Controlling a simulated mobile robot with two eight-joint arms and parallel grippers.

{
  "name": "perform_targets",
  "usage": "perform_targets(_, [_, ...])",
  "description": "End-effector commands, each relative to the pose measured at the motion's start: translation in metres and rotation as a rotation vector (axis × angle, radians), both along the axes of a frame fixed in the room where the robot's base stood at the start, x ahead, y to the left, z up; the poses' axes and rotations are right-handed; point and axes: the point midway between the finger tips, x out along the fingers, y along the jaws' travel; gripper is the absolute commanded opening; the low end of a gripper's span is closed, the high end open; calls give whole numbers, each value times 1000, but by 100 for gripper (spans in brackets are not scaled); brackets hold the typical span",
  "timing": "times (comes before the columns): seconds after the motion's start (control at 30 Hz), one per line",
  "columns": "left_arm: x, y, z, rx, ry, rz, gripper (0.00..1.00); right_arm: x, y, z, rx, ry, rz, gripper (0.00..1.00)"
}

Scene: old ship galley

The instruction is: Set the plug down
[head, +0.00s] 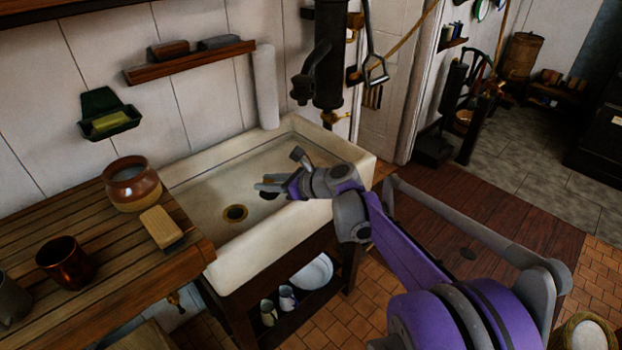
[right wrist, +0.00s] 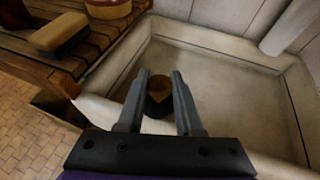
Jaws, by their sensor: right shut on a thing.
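My right gripper (head: 264,190) reaches over the white sink (head: 210,186) from the right, and its fingers also show in the right wrist view (right wrist: 160,76). It is shut on the plug (right wrist: 157,108), a small dark piece low between the fingers, partly hidden by them. In the head view the plug is too dark and small to make out clearly. The round brass drain (head: 236,212) lies in the sink floor, left of and below the gripper in the head view. The gripper appears above the sink floor; its exact height cannot be told. My left gripper is not in view.
A slatted wooden counter (head: 90,205) adjoins the sink's left side, with a brown pot (head: 131,184), a brush (head: 161,228) and a copper mug (head: 66,262). A dark hand pump (head: 328,62) rises behind the sink. The visible sink floor is otherwise clear.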

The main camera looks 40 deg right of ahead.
Motion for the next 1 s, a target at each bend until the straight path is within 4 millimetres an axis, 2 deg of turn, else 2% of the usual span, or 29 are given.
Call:
perform_targets(0.03, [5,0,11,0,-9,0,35,5,-4,12,0,-3,-16,0])
perform_targets(0.1, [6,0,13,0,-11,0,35,8,-7,10,0,-1,-32,0])
perform_targets(0.3, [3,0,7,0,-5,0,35,8,-8,-29,1,4,-38,0])
perform_targets(0.57, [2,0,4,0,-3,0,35,7,-8,-57,0,3,-36,0])
perform_targets(0.7, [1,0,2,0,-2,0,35,8,-8,-79,0,3,-36,0])
perform_targets(0.8, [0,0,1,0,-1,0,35,7,-8,-88,0,3,-36,0])
perform_targets(1.0, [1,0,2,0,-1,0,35,7,-8,-89,0,2,-36,0])
